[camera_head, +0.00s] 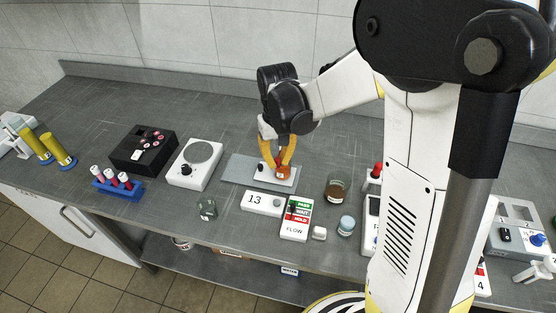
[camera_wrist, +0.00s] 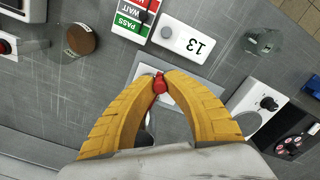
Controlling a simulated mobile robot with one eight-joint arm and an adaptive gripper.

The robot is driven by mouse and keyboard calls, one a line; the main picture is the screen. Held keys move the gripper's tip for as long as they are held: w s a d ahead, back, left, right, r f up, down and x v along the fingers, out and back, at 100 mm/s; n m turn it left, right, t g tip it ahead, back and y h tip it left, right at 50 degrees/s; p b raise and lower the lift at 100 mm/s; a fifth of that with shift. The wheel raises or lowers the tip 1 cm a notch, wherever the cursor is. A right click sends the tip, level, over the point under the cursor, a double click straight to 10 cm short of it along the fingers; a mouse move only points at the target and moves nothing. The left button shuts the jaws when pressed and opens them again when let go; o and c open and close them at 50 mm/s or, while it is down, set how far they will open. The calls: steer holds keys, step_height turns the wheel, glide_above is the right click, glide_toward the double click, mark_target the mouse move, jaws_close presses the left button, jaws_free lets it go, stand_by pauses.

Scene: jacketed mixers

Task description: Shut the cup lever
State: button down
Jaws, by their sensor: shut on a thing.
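My gripper (camera_head: 276,172) has yellow fingers and reaches down over a grey plate (camera_head: 238,168) with a white block on it, in the middle of the bench. In the wrist view my gripper (camera_wrist: 160,84) is shut on a red knob (camera_wrist: 160,86), which seems to be the end of the cup lever. A thin reddish shaft runs from the knob down between the fingers. A dark rounded part shows below it between the fingers. Most of the lever and any cup are hidden by the fingers, so I cannot tell the lever's angle.
A white box marked 13 (camera_head: 262,201) and a PASS/WAIT/HOLD panel (camera_head: 297,214) stand just in front of the plate. A white round-topped device (camera_head: 192,165), a black box (camera_head: 143,151) and a blue tube rack (camera_head: 118,187) are left. A brown jar (camera_head: 336,190) is right.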

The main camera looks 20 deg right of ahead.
steer(key=c, duration=1.4)
jaws_free()
steer(key=shift+w, duration=0.1)
steer(key=shift+r, duration=0.1)
step_height(320, 180, up, 12)
steer(key=shift+f, duration=0.1)
steer(key=s+f+t+b, duration=0.1)
steer(key=s+t, duration=0.1)
steer(key=s, duration=0.3)
steer(key=s+f+t+b, duration=0.1)
steer(key=s+t+b, duration=0.1)
steer(key=s, duration=0.3)
steer(key=s+f+t+b, duration=0.1)
steer(key=s+t+b, duration=0.1)
steer(key=s, duration=0.3)
steer(key=shift+s+f+t, duration=0.1)
steer(key=shift+f+t, duration=0.25)
steer(key=shift+t, duration=0.25)
